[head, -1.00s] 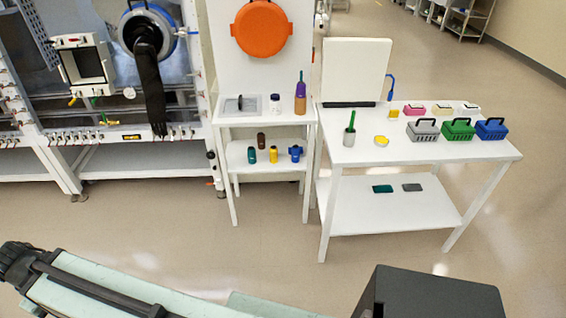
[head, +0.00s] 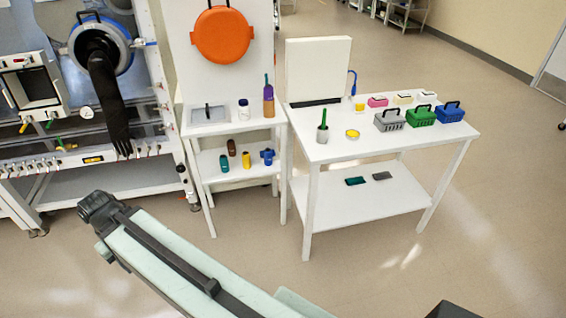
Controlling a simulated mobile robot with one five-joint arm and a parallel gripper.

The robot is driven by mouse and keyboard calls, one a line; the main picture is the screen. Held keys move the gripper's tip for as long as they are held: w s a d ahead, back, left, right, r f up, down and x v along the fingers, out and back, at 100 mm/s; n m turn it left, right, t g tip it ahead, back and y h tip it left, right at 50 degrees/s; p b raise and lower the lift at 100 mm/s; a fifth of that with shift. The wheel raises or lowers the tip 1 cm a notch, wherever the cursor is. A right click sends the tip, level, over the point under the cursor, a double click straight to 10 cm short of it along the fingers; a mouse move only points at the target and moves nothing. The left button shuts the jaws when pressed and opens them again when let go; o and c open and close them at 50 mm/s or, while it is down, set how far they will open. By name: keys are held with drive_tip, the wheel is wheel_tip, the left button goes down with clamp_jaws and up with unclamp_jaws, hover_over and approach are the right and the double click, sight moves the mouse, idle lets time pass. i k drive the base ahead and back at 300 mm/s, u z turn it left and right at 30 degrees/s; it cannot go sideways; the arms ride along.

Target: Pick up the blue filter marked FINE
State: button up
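A small blue piece (head: 267,156) stands on the lower shelf of the narrow white stand, at the right end of a short row. It is the likeliest match for the blue filter, but no marking on it is readable from here. Beside it stand a yellow piece (head: 246,159), a dark teal piece (head: 224,163) and a brown piece (head: 232,147). My arm reaches in from the lower right, and its dark end (head: 97,205) is over the floor, well short of the stand. I cannot make out fingers or anything held.
The white table (head: 330,150) to the right carries grey, green and blue baskets (head: 450,113), a cup with a green stick and a yellow dish. The glovebox (head: 60,170) with a hanging black glove is at left. Clear floor (head: 250,260) lies before the stand.

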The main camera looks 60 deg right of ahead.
sight(268, 153)
drive_tip(key=z, duration=1.5)
drive_tip(key=i, duration=1)
